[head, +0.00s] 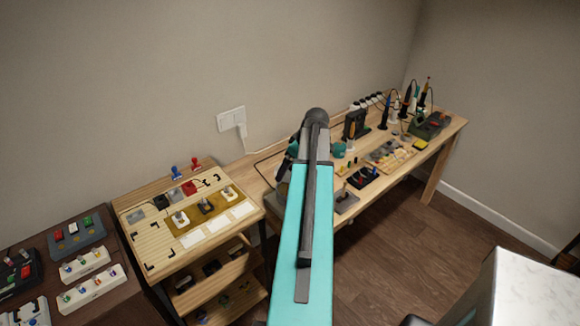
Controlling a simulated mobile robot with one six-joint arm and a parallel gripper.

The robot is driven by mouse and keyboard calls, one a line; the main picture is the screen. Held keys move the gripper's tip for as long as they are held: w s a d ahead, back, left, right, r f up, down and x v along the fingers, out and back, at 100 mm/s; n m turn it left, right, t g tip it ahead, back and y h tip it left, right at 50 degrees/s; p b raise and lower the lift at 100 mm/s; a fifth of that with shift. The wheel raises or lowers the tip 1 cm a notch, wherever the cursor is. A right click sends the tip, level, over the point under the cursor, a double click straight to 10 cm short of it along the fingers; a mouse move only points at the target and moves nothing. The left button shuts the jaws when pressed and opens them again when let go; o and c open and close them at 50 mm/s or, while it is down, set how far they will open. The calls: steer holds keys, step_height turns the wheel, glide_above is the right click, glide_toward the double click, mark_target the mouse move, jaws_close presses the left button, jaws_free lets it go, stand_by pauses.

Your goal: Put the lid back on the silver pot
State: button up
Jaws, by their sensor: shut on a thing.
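My teal arm (302,240) reaches from the bottom of the head view over the workbench, and its far end bends down behind its own links. My gripper is hidden behind the arm, so its jaws and anything in them do not show. A grey, silvery shape (282,190) peeks out at the left edge of the arm on the near end of the bench. It may be the silver pot, but too little shows to be sure. I cannot make out the lid.
The long wooden workbench (452,128) carries soldering tools, a power strip and small parts trays. A wooden shelf stand (135,205) with a parts board is at left, beside a dark table (110,312) with pedal boards. A wall socket (231,119) is behind.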

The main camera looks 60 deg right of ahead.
steer(key=shift+f, duration=0.2)
steer(key=shift+f+b, duration=1.65)
steer(key=shift+f, duration=1.4)
steer(key=shift+s, duration=0.15)
steer(key=shift+f+b, duration=0.15)
steer(key=shift+b, duration=0.4)
stand_by(1.1)
stand_by(0.4)
steer(key=o, duration=0.7)
